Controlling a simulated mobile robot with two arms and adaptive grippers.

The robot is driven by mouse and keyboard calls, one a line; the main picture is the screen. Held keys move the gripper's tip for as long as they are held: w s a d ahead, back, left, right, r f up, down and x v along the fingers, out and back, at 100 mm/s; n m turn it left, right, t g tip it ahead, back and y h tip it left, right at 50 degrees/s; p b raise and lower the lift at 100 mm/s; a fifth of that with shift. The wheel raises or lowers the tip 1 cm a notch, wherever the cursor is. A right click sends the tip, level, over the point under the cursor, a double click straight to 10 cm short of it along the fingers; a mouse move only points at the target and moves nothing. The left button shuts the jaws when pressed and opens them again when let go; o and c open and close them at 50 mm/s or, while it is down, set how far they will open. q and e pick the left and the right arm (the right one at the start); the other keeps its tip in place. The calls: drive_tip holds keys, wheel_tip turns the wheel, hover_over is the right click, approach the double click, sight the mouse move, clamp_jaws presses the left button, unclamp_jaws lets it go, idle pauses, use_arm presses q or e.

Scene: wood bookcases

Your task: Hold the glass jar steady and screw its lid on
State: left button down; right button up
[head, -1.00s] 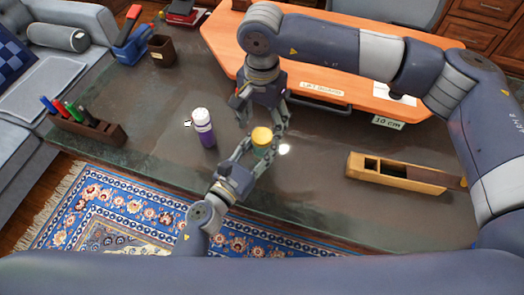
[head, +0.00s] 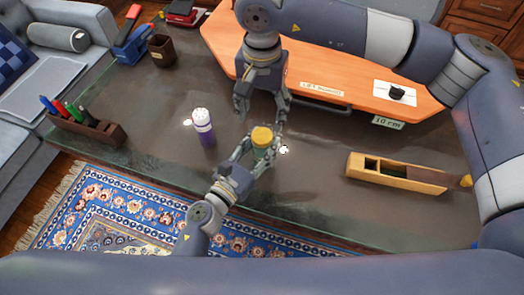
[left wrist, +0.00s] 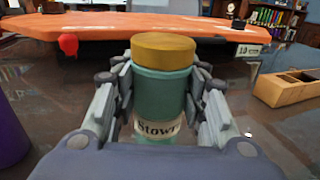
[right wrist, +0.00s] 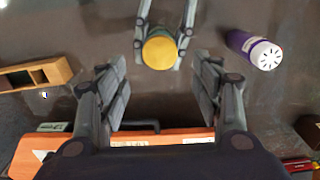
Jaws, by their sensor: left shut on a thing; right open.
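The glass jar (left wrist: 162,92) is greenish with a "Stowr" label, upright between the fingers of my left gripper (left wrist: 160,95), which is shut on it. The yellow lid (left wrist: 163,50) sits level on top of the jar, with no clear gap; how tight it is I cannot tell. The lid also shows in the head view (head: 262,134) and the right wrist view (right wrist: 160,50). My right gripper (head: 262,112) is open and empty, behind the lid and apart from it; its spread fingers show in the right wrist view (right wrist: 158,88).
A purple bottle with a white cap (head: 204,127) stands left of the jar. A wooden box-like tool (head: 400,174) lies to the right. An orange board (head: 330,72) is behind. A pen holder (head: 90,128) is at the left. The dark tabletop (head: 320,150) right of the jar is clear.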

sight(262, 135)
drive_tip(key=shift+f, duration=4)
drive_tip(key=shift+c, duration=0.4)
drive_tip(key=c, duration=1)
drive_tip(key=o, duration=1.2)
drive_tip(key=shift+c, duration=0.2)
drive_tip(key=shift+r, duration=2.25)
drive_tip(key=shift+c, duration=0.4)
